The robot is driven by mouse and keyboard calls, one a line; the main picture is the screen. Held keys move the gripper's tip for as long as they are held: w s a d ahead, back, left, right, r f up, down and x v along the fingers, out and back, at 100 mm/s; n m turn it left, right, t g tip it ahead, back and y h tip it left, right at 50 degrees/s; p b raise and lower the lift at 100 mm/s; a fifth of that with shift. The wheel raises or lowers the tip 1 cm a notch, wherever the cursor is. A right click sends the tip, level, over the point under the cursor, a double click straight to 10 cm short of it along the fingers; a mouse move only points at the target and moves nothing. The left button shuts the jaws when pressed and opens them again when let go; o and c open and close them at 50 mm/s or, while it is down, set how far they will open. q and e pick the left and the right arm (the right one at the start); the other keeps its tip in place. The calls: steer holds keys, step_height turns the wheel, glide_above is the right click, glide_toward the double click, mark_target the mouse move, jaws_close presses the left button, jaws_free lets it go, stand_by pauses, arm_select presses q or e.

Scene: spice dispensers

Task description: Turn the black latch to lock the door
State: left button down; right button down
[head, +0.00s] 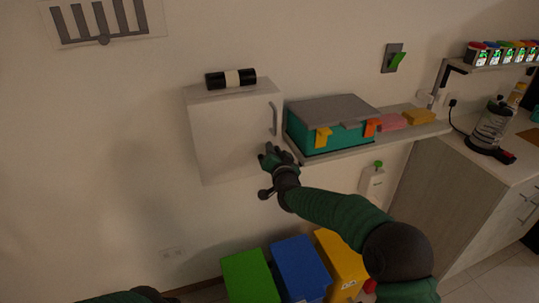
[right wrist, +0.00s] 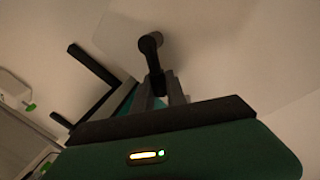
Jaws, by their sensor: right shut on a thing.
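The white cabinet (head: 222,135) hangs on the wall, its door flush with the frame as far as I can see, with a grey handle (head: 274,118) near the right edge. The black latch (right wrist: 151,52) shows in the right wrist view as a dark bar with a rounded end, in front of a pale surface. My right gripper (head: 270,155) is at the cabinet's lower right edge and hides the latch in the head view. In the right wrist view its fingers (right wrist: 161,95) are closed on the latch's near end. My left gripper is out of view.
Green (head: 247,276), blue (head: 299,266) and yellow (head: 340,258) bins stand below.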

steer(key=shift+w+d+f+m+b, duration=0.1)
steer(key=shift+d+f+m+b, duration=0.3)
steer(key=shift+f+m+b, duration=0.3)
steer(key=f+m+b, duration=0.1)
steer(key=m+b, duration=0.1)
steer(key=b, duration=0.1)
steer(key=d+f+m+g+y+b, duration=0.1)
steer(key=m+b, duration=0.2)
steer(key=f+m+y+b, duration=0.1)
steer(key=m+b, duration=0.1)
steer(key=m, duration=0.1)
steer(key=shift+w+d+f+g+b, duration=0.2)
steer(key=shift+f+g+b, duration=0.1)
steer(key=shift+f+b, duration=0.1)
